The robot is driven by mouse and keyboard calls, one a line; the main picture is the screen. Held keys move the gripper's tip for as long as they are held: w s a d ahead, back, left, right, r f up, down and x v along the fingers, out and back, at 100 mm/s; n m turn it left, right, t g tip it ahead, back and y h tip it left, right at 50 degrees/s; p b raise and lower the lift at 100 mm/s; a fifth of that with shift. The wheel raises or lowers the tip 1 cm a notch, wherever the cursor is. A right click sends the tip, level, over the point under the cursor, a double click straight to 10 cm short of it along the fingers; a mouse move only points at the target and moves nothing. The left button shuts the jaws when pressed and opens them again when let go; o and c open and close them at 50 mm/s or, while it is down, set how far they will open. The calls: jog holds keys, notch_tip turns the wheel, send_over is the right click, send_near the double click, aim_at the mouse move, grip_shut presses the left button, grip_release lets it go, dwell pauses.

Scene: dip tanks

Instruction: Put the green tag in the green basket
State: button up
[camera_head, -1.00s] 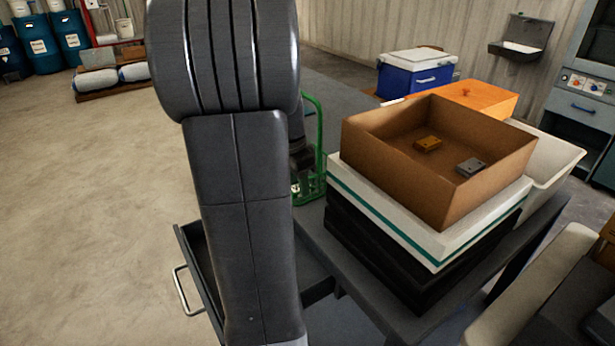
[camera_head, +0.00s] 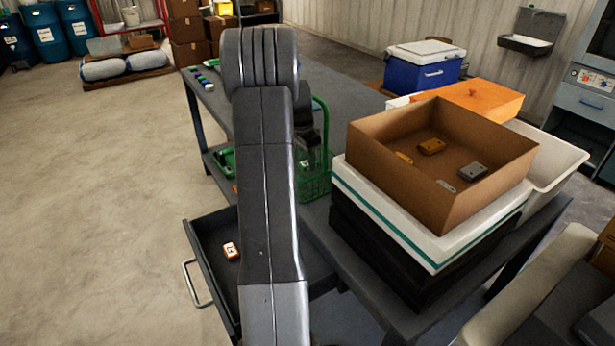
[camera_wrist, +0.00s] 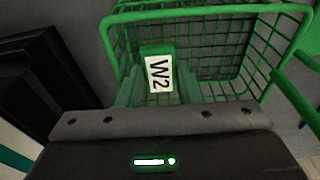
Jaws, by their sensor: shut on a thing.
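The green tag (camera_wrist: 158,49) with a white "W2" label shows in the wrist view, between the fingers of my gripper (camera_wrist: 158,90). My gripper is shut on it. The green wire basket (camera_wrist: 275,22) lies around and behind the tag in that view; I cannot tell how deep the tag is inside it. In the head view the basket (camera_head: 316,186) stands on the grey bench, left of the cardboard box and partly hidden by my arm. The tag and fingertips are hidden there.
A cardboard box (camera_head: 375,155) with several small items sits on a white and black stack right of the basket. An open drawer (camera_head: 207,262) holding an orange-and-white tag (camera_head: 231,251) juts out at lower left. A blue cooler (camera_head: 408,75) stands behind.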

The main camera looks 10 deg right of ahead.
notch_tip(320, 180, down, 8)
jog(key=shift+r+p, duration=0.2)
jog(key=shift+p, duration=0.15)
jog(key=shift+f, duration=0.1)
jog(key=o, duration=1)
jog(key=shift+c, duration=0.2)
jog(key=r, duration=0.4)
jog(key=a+r, duration=0.1)
jog(key=r, duration=0.3)
jog(key=r+b, duration=0.1)
jog(key=r, duration=0.3)
jog(key=shift+s+a, duration=0.35)
